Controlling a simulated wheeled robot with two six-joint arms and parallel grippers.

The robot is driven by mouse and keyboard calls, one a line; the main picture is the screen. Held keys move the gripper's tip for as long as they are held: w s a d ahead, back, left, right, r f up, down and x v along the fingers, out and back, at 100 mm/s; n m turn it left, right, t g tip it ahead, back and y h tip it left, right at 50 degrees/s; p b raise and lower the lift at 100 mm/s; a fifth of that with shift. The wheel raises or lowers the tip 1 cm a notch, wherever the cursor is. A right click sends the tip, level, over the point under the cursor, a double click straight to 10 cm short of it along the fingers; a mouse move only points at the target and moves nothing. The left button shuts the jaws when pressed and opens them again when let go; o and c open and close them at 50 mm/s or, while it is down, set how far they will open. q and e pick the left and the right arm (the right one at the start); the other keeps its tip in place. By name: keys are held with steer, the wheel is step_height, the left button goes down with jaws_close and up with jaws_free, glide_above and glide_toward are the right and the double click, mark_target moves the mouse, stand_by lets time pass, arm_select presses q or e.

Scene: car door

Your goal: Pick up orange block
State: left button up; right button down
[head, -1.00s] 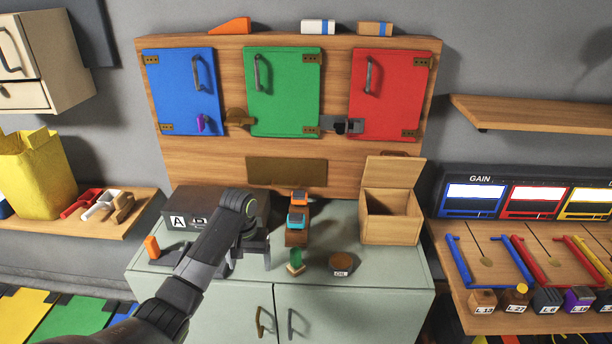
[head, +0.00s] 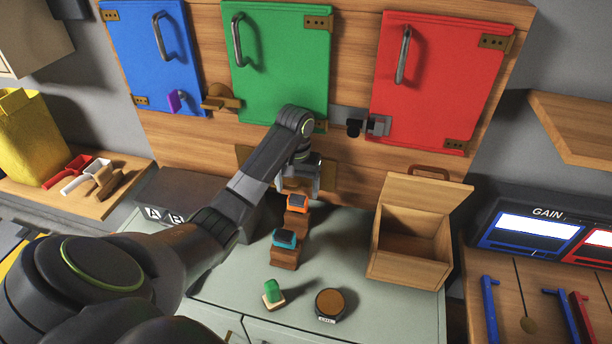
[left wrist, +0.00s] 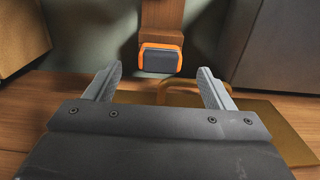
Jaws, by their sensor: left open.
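An orange block with a dark top face (head: 298,202) sits on a small wooden stand on the counter. A similar blue block with a dark face (head: 285,238) sits in front of it. My left gripper (head: 302,186) is open just behind and above the orange block in the head view. In the left wrist view, the orange block (left wrist: 160,60) shows between the two spread fingertips (left wrist: 161,72); the fingers do not visibly touch it. My right gripper is not in view.
An open wooden box (head: 408,268) stands to the right on the counter. A green piece on a small base (head: 272,291) and a round brown-topped item (head: 330,303) lie in front. A dark box with letters (head: 165,214) stands left, partly behind my arm. Cabinet doors rise behind.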

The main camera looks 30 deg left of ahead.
mark_target(297, 200)
arm_select(q)
steer(key=shift+f, duration=0.3)
step_height(297, 200, down, 6)
steer(key=shift+s+r+p, duration=0.15)
steer(key=shift+p, duration=0.15)
steer(key=shift+f, duration=0.55)
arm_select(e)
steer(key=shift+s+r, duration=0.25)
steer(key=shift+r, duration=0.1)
